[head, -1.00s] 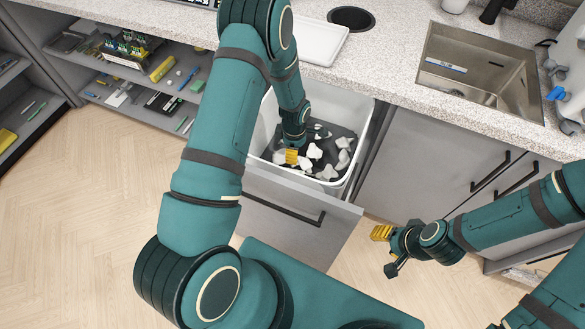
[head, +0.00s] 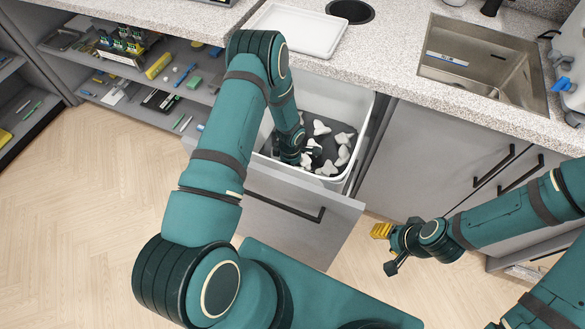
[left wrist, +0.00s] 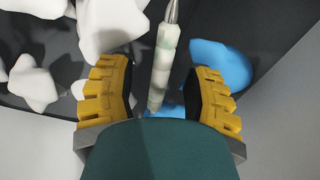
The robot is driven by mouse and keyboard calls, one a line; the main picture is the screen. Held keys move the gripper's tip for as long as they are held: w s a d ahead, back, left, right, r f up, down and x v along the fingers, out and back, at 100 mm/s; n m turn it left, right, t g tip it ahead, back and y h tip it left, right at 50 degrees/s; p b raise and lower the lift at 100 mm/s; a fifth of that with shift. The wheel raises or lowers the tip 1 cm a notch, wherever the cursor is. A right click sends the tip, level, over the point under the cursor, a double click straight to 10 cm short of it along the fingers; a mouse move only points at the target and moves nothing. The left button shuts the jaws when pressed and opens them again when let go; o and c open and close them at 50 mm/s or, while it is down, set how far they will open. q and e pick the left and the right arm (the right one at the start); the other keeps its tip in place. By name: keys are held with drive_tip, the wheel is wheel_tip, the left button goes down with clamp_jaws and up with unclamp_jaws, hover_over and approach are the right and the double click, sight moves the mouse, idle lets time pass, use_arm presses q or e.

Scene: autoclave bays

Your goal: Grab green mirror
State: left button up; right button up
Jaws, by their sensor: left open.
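A slim rod with a pale green handle (left wrist: 161,62) and a metal shaft, likely the green mirror, lies in the white bin inside the open drawer. My left gripper (left wrist: 160,82) is open, one yellow-padded finger on each side of the handle and apart from it. The mirror's head is out of view, and I cannot make the mirror out in the head view. There my left gripper (head: 291,158) is down in the bin, its fingertips hidden. My right gripper (head: 383,234) hangs empty over the floor in front of the cabinet; its opening is unclear.
White lumpy pieces (left wrist: 108,22) and a blue piece (left wrist: 220,62) lie close around my left fingers. The bin's white rim (head: 350,125) encloses them. The drawer front (head: 310,232) stands out. A white tray (head: 297,28) and sink (head: 478,65) are on the counter.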

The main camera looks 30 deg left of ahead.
use_arm(q)
clamp_jaws()
idle(0.3)
